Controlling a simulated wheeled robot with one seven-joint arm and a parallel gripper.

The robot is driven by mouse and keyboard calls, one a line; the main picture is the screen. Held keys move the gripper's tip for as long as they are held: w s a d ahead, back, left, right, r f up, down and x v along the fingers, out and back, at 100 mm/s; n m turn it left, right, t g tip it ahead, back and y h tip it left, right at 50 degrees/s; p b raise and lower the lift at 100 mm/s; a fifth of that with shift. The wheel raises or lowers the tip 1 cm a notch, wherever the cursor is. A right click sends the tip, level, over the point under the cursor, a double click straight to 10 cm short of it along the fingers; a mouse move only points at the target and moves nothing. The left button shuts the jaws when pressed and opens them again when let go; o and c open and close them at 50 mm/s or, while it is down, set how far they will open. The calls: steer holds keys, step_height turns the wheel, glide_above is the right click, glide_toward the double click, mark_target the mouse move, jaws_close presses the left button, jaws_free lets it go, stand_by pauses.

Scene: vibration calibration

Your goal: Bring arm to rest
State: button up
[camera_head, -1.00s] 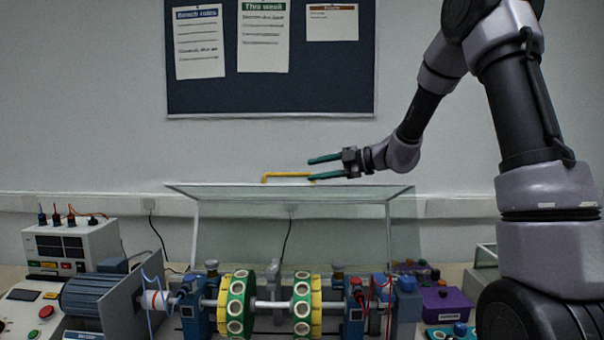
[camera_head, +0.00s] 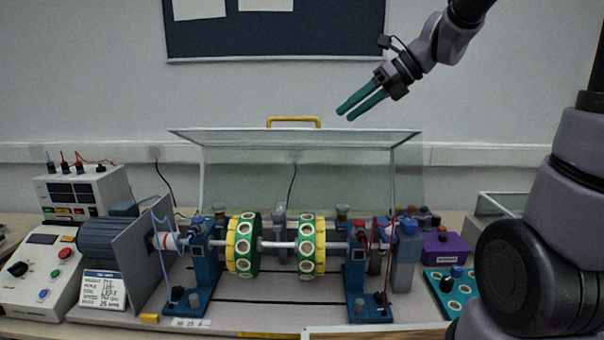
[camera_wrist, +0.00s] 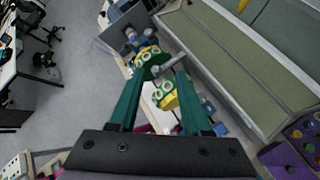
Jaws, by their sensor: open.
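My gripper (camera_head: 360,104) is in the air above and to the right of the clear guard's yellow handle (camera_head: 293,119). Its two green fingers are apart, with nothing between them, and point down to the left. In the wrist view my gripper (camera_wrist: 158,100) is also open and empty. The clear guard (camera_head: 300,142) stands raised above the rotor rig. Below it are two green and yellow rotor discs, the left disc (camera_head: 243,245) and the right disc (camera_head: 311,247), on a shaft. The discs show between and beyond my fingers in the wrist view.
A motor (camera_head: 105,243), a control box (camera_head: 38,272) and a power unit (camera_head: 84,192) stand on the left. A purple box (camera_head: 446,249) and a green tray (camera_head: 455,283) are on the right. The air in front of the wall, left of my gripper, is free.

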steer(key=s+d+n+t+h, duration=0.4)
steer(key=s+d+n, duration=0.9)
steer(key=n, duration=1)
steer(key=s+h, duration=0.1)
steer(key=h, duration=0.2)
steer(key=shift+r+n, duration=0.3)
